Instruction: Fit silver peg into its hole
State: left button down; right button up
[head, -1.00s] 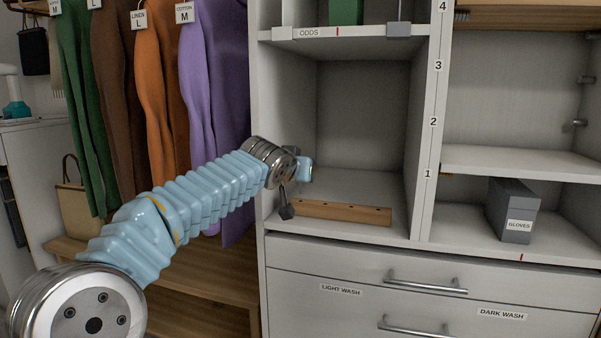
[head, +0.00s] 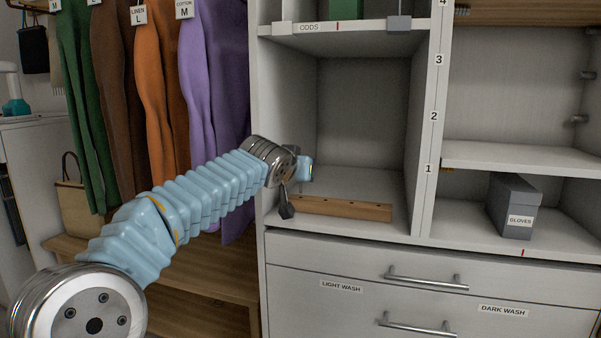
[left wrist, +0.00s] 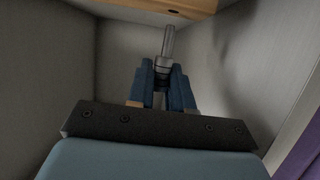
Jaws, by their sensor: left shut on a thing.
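In the left wrist view, my left gripper (left wrist: 161,88) is shut on the silver peg (left wrist: 168,42), which sticks out beyond the blue fingertips. Which hole matches the peg cannot be told. My right gripper is not in view.
The cubby's side wall (head: 423,140) and the ODDS shelf (head: 350,40) enclose the space around the gripper. A grey GLOVES box (head: 512,207) stands in the compartment to the right. Drawers (head: 350,270) lie below; clothes (head: 207,90) hang left.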

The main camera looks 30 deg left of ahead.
aim_at(301, 187)
pick_arm(q)
jog(key=shift+b, duration=0.3)
dwell(0.9)
jog(key=shift+f+b, duration=1.95)
jog(key=c, duration=0.9)
grip_release()
jog(key=shift+c, duration=0.2)
jog(key=v, duration=1.3)
jog(key=shift+s, duration=0.4)
jog(key=shift+d, duration=0.1)
